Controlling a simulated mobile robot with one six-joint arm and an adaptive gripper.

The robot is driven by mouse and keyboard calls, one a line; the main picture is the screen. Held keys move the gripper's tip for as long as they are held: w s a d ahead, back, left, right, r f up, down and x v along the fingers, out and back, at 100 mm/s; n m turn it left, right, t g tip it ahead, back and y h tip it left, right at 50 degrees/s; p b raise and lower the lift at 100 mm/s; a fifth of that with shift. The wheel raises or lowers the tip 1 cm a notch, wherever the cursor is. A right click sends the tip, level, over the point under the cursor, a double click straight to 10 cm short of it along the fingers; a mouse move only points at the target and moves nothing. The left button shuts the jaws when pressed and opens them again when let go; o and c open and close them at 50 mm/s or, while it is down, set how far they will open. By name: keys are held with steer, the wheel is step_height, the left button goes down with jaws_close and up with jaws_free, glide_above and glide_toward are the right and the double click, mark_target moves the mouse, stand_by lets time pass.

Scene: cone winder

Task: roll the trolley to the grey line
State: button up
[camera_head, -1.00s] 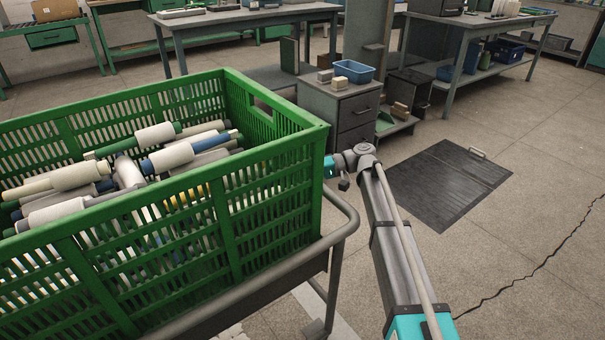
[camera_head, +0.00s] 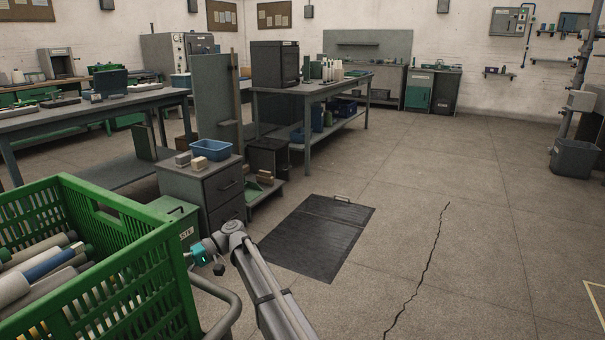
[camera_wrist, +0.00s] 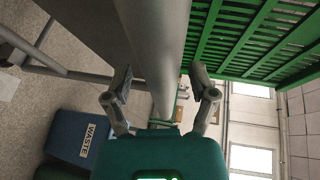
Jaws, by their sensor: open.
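The trolley carries a green slatted crate (camera_head: 130,275) at the lower left of the head view, with several yarn-wound rods (camera_head: 40,268) in it. The trolley's grey tubular rail (camera_head: 232,306) curves around the crate's near corner. In the wrist view the rail (camera_wrist: 160,45) runs between the two parted fingers of my gripper (camera_wrist: 162,84). The gripper is open, one finger on each side of the tube; contact is not clear. In the head view my wrist is beside the crate and the fingers are hidden. I cannot make out a grey line on the floor now.
A dark floor mat (camera_head: 318,235) lies ahead, right of a drawer cabinet (camera_head: 205,190). A bin marked WASTE (camera_wrist: 85,135) stands close by in the wrist view. A crack (camera_head: 425,270) crosses open floor to the right. A pale corner marking (camera_head: 594,302) shows at the right edge.

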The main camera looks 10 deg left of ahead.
steer(key=w+d+f+m+t+h+p, duration=0.1)
steer(key=d+f+m+t+h+p, duration=0.2)
steer(key=d, duration=1.1)
steer(key=d+f+m+t+h+p, duration=0.1)
steer(key=d+f+m+t, duration=0.3)
steer(key=d, duration=1.1)
steer(key=s+d+m+t+h+p, duration=0.15)
steer(key=s+d+h, duration=0.3)
steer(key=d, duration=1.05)
steer(key=s+d+m+t+h+p, duration=0.1)
steer(key=s+d+t+h+p, duration=0.3)
steer(key=d, duration=1.1)
step_height(320, 180, up, 37)
steer(key=a+g+y+p, duration=0.1)
steer(key=p, duration=3.4)
steer(key=shift+s, duration=0.35)
steer(key=shift+g, duration=0.25)
steer(key=shift+c, duration=1.1)
